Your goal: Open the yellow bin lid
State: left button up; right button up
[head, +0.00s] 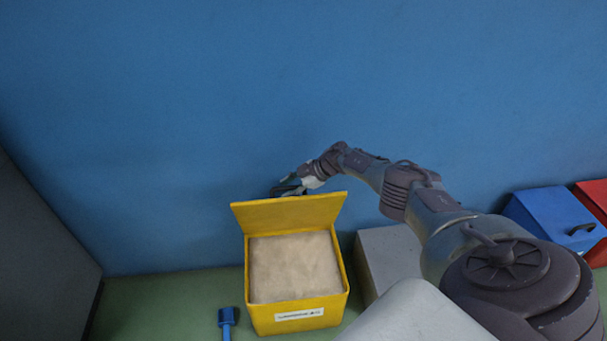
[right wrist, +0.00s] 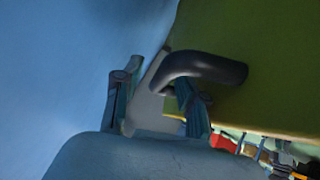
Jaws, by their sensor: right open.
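The yellow bin (head: 299,316) stands on the floor against the blue wall. Its lid (head: 290,213) is raised, tilted up at the back, and the bin's inside shows a sandy, beige fill (head: 293,268). My right gripper (head: 287,188) is behind the lid's top edge, partly hidden by it. In the right wrist view the fingers of my right gripper (right wrist: 158,100) are apart, and a dark handle (right wrist: 205,68) on the yellow-green lid face (right wrist: 255,35) lies close to one finger. I cannot tell if they touch. My left gripper is not in view.
A blue tool (head: 227,321) is on the floor left of the bin. A grey box (head: 386,258) is right of the bin. A blue bin (head: 548,218) and a red bin (head: 594,197) stand farther right. A dark cabinet (head: 40,250) is at the left.

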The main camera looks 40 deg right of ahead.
jog(key=v, duration=1.1)
jog(key=shift+a, duration=0.1)
